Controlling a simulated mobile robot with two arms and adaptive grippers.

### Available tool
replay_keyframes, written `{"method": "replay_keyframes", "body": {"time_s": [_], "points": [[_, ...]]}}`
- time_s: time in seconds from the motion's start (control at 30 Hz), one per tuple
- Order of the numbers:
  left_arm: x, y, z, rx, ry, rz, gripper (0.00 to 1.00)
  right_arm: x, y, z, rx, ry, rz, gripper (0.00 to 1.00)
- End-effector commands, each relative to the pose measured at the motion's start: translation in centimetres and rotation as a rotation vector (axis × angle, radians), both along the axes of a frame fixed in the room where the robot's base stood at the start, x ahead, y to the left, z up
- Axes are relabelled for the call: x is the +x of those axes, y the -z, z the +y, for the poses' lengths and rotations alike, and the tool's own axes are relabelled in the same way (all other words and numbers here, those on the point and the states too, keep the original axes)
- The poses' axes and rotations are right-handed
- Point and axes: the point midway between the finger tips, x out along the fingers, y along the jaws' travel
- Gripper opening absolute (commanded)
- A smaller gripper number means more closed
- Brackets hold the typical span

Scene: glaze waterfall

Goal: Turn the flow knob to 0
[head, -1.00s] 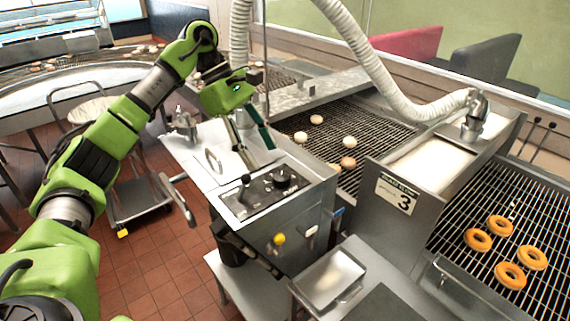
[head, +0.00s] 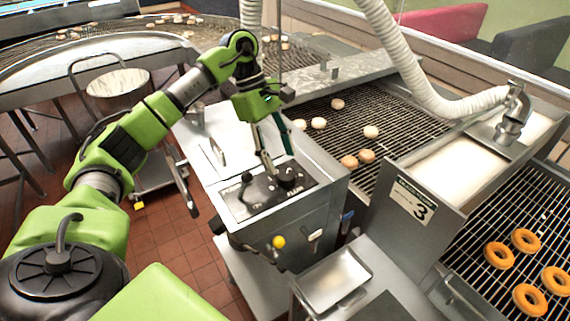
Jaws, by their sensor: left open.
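The black flow knob (head: 288,176) stands on the dark control panel (head: 239,207) on top of the steel cabinet, at the panel's right end. My right gripper is not in view.
A black lever (head: 247,179) stands on the panel left of the knob. A yellow ball handle (head: 279,242) sticks out of the cabinet front. The glazing machine (head: 412,200) marked 3 and a wire conveyor (head: 385,128) with doughnuts lie to the right. A cart stands left.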

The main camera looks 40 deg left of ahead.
Motion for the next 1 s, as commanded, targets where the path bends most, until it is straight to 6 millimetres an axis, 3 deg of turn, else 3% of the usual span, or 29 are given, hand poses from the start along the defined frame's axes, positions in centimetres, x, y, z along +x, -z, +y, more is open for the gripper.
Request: {"method": "replay_keyframes", "body": {"time_s": [0.23,0.67,0.8,1.0], "points": [[0.0,3.2,-1.5,-0.001,0.002,0.001,0.49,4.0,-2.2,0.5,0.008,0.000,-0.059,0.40],[0.0,4.3,-1.8,-0.001,0.001,-0.001,0.49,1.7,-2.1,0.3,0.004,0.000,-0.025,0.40],[0.0,4.3,-1.8,-0.001,0.001,-0.001,0.12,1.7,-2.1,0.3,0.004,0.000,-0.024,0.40],[0.0,4.3,-1.8,-0.001,-0.002,-0.001,0.10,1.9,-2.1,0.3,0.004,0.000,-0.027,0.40]]}}
